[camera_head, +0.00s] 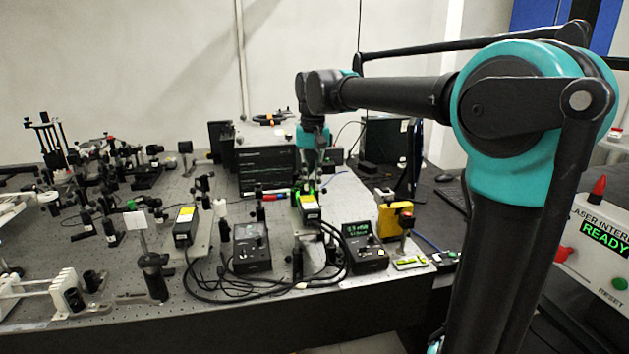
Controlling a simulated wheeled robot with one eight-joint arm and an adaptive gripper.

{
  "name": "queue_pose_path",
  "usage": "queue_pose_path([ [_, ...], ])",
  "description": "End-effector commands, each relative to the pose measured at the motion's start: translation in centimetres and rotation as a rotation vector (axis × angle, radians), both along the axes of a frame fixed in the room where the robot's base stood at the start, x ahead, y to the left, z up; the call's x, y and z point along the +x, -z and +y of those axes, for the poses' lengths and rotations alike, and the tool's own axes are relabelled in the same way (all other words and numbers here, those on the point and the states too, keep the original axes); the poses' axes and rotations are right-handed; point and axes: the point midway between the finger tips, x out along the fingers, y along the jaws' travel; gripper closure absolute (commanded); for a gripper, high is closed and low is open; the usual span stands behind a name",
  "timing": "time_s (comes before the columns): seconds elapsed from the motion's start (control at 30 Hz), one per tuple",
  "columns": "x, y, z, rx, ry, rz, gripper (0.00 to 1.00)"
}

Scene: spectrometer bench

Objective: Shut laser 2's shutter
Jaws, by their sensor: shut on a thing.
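Two black laser boxes with yellow labels stand on the optical table. One is at the left (185,226), the other at the centre right (311,214). I cannot read a number on either. My gripper (308,188) points down at the far end of the centre-right laser, where its shutter would sit. The jaws are shut on a small part there, which they mostly hide; I take it for the shutter. A green glow shows beside the fingers. The shutter's own position is too small to tell.
Two black meters (252,250) and (366,248) with loose cables stand at the table's front. A yellow device (393,220) is to the right. Optics crowd the left. An interlock box (592,250) reads READY.

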Motion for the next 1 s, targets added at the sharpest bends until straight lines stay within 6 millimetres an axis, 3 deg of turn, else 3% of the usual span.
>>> queue_pose_path([
  [0.37, 0.0, 0.0, 0.2, -0.033, 0.0, -0.012, 1.0],
  [0.4, 0.0, 0.0, 0.2, -0.033, 0.0, -0.012, 0.86],
  [0.57, 0.0, 0.0, 0.2, -0.033, 0.0, -0.011, 0.67],
  [0.87, 0.0, -0.1, 0.2, -0.033, 0.0, -0.011, 0.66],
  [1.0, -0.1, -1.1, 0.2, -0.033, 0.0, -0.011, 0.66],
])
